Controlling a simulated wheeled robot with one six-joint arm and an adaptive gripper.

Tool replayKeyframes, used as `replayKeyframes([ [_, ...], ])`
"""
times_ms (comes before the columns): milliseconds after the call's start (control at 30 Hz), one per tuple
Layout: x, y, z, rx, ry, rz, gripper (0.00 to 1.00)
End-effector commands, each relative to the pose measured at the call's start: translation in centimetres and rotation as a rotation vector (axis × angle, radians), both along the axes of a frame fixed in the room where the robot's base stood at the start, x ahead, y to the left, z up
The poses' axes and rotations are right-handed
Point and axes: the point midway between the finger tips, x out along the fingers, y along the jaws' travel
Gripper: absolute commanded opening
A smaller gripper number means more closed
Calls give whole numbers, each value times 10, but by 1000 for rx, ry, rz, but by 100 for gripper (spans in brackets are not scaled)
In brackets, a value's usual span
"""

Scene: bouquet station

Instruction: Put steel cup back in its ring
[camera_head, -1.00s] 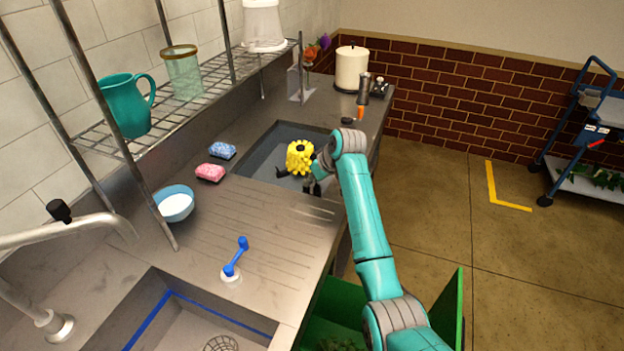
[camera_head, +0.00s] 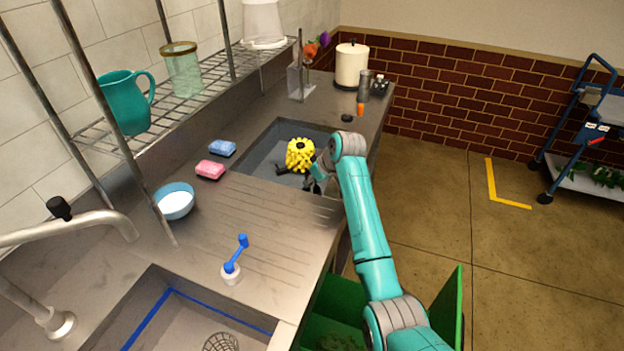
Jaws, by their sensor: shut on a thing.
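My gripper (camera_head: 296,177) is over the far sink, at the end of the teal arm. A tall grey cylinder (camera_head: 364,86), which may be the steel cup, stands upright on the far counter beside the white roll, apart from my gripper. I cannot make out a ring for it.
The far sink (camera_head: 262,153) lies below my gripper. Pink (camera_head: 210,170) and blue (camera_head: 222,148) sponges, a blue bowl (camera_head: 174,202) and a blue-handled brush (camera_head: 233,262) are on the counter. A white roll (camera_head: 351,67) and a clear stand (camera_head: 300,82) are at the back.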

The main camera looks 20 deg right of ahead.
Motion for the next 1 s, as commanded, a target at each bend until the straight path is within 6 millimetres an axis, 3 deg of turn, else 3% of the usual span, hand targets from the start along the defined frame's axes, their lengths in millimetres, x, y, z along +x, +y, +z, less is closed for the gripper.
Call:
replayKeyframes([
  [1000, 0, 0, -11, 0, 0, 0, 0],
])
